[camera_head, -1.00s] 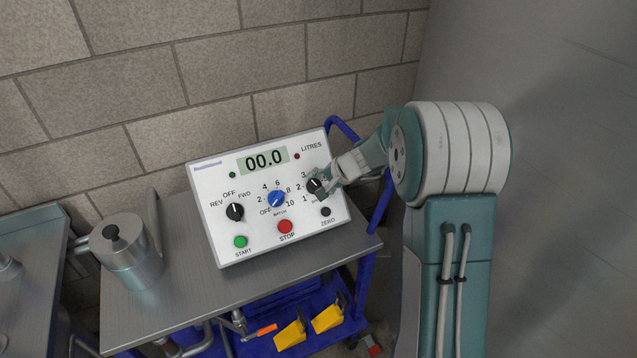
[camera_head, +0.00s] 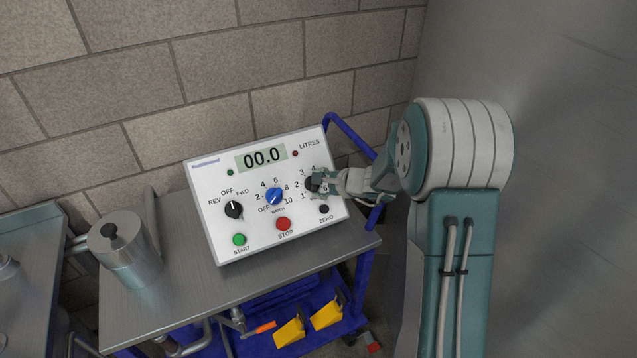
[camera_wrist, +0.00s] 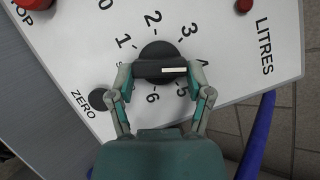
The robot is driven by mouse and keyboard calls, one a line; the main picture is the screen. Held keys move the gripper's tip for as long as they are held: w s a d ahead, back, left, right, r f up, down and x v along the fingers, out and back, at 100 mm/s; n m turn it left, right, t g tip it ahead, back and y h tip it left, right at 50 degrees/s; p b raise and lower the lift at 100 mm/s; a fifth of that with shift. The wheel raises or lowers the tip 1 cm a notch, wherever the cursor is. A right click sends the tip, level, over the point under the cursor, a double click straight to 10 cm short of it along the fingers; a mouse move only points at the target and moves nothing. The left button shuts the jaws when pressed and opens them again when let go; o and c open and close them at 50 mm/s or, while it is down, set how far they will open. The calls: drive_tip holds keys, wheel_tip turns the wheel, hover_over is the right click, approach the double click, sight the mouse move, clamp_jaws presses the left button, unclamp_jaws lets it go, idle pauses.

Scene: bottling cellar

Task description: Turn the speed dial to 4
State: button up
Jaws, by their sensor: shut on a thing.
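The speed dial (camera_wrist: 158,50) is a round black knob with a raised bar and a white pointer line. In the wrist view the numbers 1 to 6 ring it, and the white line points right, close to the 4, which is partly covered by a fingertip. My gripper (camera_wrist: 162,71) is shut on the knob's bar, one finger at each end. In the head view my gripper (camera_head: 318,183) reaches in from the right and hides most of the dial (camera_head: 309,184) on the white control panel (camera_head: 218,185).
The panel also bears a black REV/OFF/FWD knob (camera_head: 234,210), a blue batch knob (camera_head: 274,196), a green START button (camera_head: 239,240), a red STOP button (camera_head: 283,224) and a black ZERO button (camera_head: 324,209). The display (camera_head: 261,157) reads 00.0. A metal jug (camera_head: 125,255) stands left.

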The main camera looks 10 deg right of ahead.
drive_tip(key=shift+s+f+m, duration=0.15)
drive_tip(key=shift+f+m, duration=0.1)
drive_tip(key=shift+m, duration=0.15)
drive_tip(key=o, duration=1.1)
drive_tip(key=shift+o, duration=0.2)
drive_tip(key=shift+r, duration=0.1)
drive_tip(key=shift+r, duration=0.1)
drive_tip(key=shift+s+d+r, duration=0.15)
drive_tip(key=shift+d+r, duration=0.05)
drive_tip(key=v, duration=1.1)
drive_tip(key=shift+s+f, duration=0.2)
drive_tip(key=shift+a, duration=0.1)
